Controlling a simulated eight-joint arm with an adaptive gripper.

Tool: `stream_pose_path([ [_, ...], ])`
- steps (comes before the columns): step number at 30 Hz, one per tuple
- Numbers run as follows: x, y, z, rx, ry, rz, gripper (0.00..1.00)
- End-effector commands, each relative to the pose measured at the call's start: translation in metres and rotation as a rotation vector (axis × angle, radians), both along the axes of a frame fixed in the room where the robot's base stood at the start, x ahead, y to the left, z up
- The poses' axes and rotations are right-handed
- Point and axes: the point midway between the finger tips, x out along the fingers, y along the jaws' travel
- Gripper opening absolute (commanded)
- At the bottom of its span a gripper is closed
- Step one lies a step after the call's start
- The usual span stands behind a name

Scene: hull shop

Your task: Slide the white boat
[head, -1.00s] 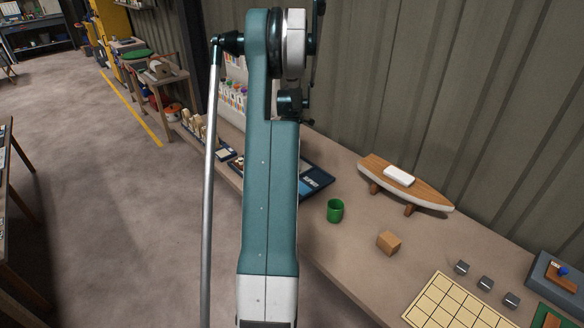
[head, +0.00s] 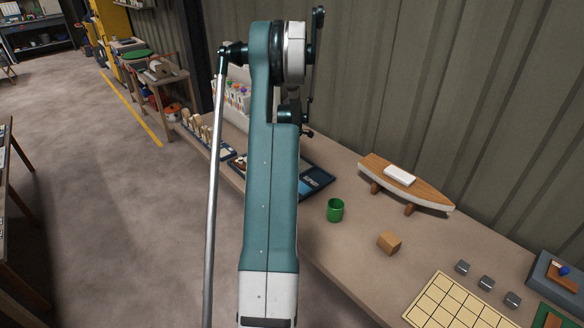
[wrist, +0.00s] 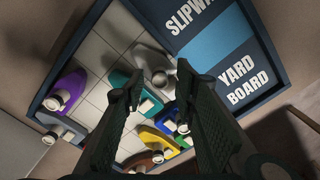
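The slipway yard board (wrist: 275,77) fills much of the wrist view, with a dark frame, a pale tiled grid and a blue strip beside its lettering. The white boat (wrist: 146,57) lies on the grid near the lettered side, with a round pale knob on it. My gripper (wrist: 157,78) is open, its two dark fingers on either side of the knob in the picture. Whether they touch it I cannot tell. In the head view the board (head: 318,181) is partly hidden behind my arm, and the boat is hidden.
A purple boat (wrist: 70,86), a grey boat (wrist: 58,124), a teal boat (wrist: 121,79) and a yellow boat (wrist: 155,137) share the grid with other coloured boats. On the bench, a green mug (head: 335,210) and a wooden block (head: 389,243) stand near the board.

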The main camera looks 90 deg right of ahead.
Motion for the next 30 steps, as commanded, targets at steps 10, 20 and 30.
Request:
stream_pose_path([
  [10,0.0000,-0.0003,-0.0138,0.000,0.000,0.000,0.29],
  [20,0.0000,-0.0002,-0.0136,0.000,0.000,0.000,0.09],
  [30,-0.0084,-0.0084,-0.0143,0.000,0.000,-0.002,0.00],
])
